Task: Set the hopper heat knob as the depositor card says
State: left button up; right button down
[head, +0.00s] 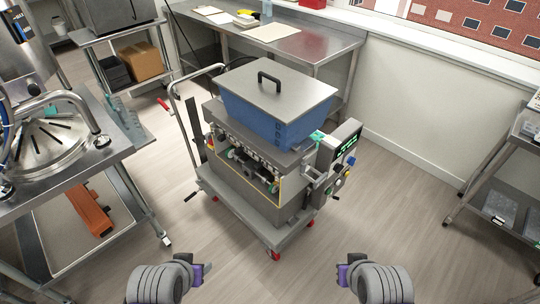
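The depositor (243,178) stands on a wheeled cart ahead of me, with a blue hopper (262,122) under a grey lid (277,84). Its control box (345,138) on the right side has a lit green display and several small knobs or buttons (347,166); they are too small to read, and I cannot tell which is the heat knob. I cannot make out a depositor card. My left gripper (207,268) and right gripper (340,275) are low in the front, apart from the depositor and holding nothing visible. I cannot tell their finger opening.
A steel table (108,140) with a round machine is at the left. A shelf rack (500,165) stands at the right. Floor (400,205) between depositor and rack is clear. The cart's handle (176,105) rises at left.

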aim_at(338, 168)
jog(key=i+l, duration=0.15)
jog(key=l, duration=0.15)
jog(key=i+l+u, duration=0.1)
jog(key=i+l, duration=0.25)
jog(key=l, duration=0.3)
jog(key=i+l+u, duration=0.15)
jog(key=l, duration=0.15)
